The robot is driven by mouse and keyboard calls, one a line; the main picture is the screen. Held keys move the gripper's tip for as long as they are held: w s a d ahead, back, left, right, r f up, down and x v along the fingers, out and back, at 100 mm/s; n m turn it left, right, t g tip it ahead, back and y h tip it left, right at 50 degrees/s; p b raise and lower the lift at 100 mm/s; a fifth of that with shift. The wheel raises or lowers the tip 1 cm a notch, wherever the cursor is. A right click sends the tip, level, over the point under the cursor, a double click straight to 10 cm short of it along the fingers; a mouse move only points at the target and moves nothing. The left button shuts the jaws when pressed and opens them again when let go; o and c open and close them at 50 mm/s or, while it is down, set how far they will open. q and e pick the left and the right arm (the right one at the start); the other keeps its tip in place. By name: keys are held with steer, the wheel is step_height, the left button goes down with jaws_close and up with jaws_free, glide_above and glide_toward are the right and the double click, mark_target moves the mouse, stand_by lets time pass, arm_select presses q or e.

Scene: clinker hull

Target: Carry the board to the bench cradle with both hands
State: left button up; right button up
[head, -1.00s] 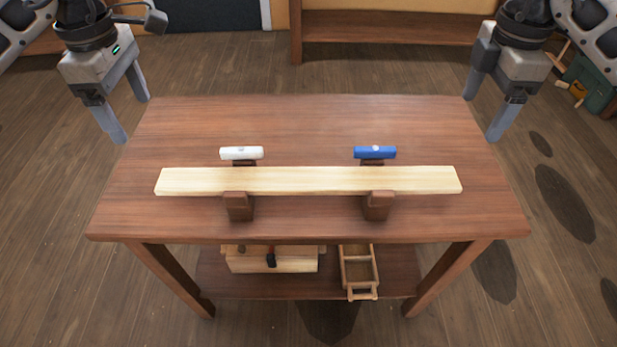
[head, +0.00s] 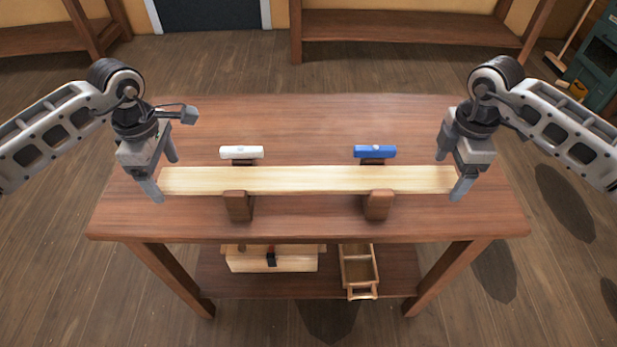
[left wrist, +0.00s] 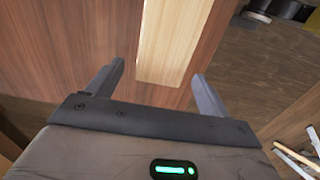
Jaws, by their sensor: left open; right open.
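The board (head: 308,180) is a long pale plank. It lies level across two brown cradle blocks, the left one (head: 238,206) and the right one (head: 379,205), on the bench (head: 300,222). My left gripper (head: 163,175) is open at the board's left end, and my right gripper (head: 468,178) is open at its right end. In the left wrist view the board's end (left wrist: 165,68) points in between the spread fingers of my left gripper (left wrist: 160,85). Whether any finger touches the board cannot be told.
A white-topped piece (head: 241,152) and a blue-topped piece (head: 375,152) stand behind the board. A wooden box (head: 272,262) and an open wooden tray (head: 358,270) are on the bench's lower shelf. The bench top is otherwise clear.

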arm_select(q)
steer(key=shift+f, duration=0.2)
arm_select(e)
steer(key=shift+f, duration=0.3)
arm_select(q)
steer(key=c, duration=1.2)
arm_select(e)
steer(key=c, duration=1.2)
arm_select(q)
steer(key=shift+c, duration=0.2)
arm_select(e)
steer(key=shift+c, duration=0.2)
arm_select(q)
steer(key=shift+r, duration=0.15)
arm_select(e)
steer(key=shift+r, duration=0.2)
